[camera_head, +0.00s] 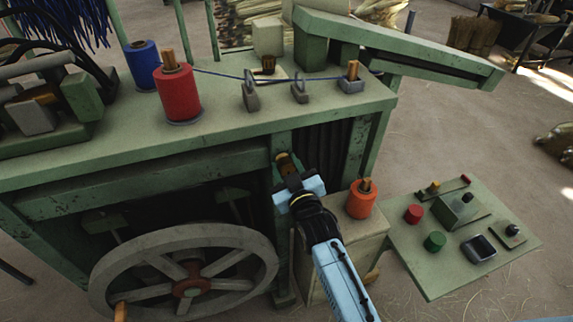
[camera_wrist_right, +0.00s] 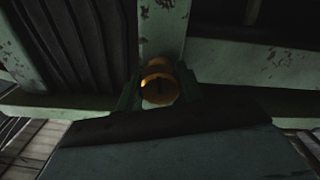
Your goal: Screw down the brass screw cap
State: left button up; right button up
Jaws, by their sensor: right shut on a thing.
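The brass screw cap (camera_wrist_right: 158,82) shows in the right wrist view as a round, golden, shadowed piece against the green upright post (camera_wrist_right: 165,28). My right gripper (camera_wrist_right: 157,98) has one finger on each side of it and is shut on it. In the head view my right gripper (camera_head: 286,164) reaches up to the front of the green post, just under the bench top's front edge. Only a small brownish bit shows at its tips there. How far the cap is turned down cannot be told. My left gripper is not in view.
The green bench (camera_head: 210,124) carries a red spool (camera_head: 177,97) and a blue spool (camera_head: 141,72). A spoked wheel (camera_head: 185,268) stands below left. An orange spool (camera_head: 361,203) sits on a box right of my gripper. A low side table (camera_head: 415,265) with small parts stands at right.

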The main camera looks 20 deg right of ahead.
jog(key=shift+m, duration=0.3)
jog(key=o, duration=1)
jog(key=s+b, duration=0.1)
jog(key=s, duration=1.2)
jog(key=shift+s+d, duration=0.2)
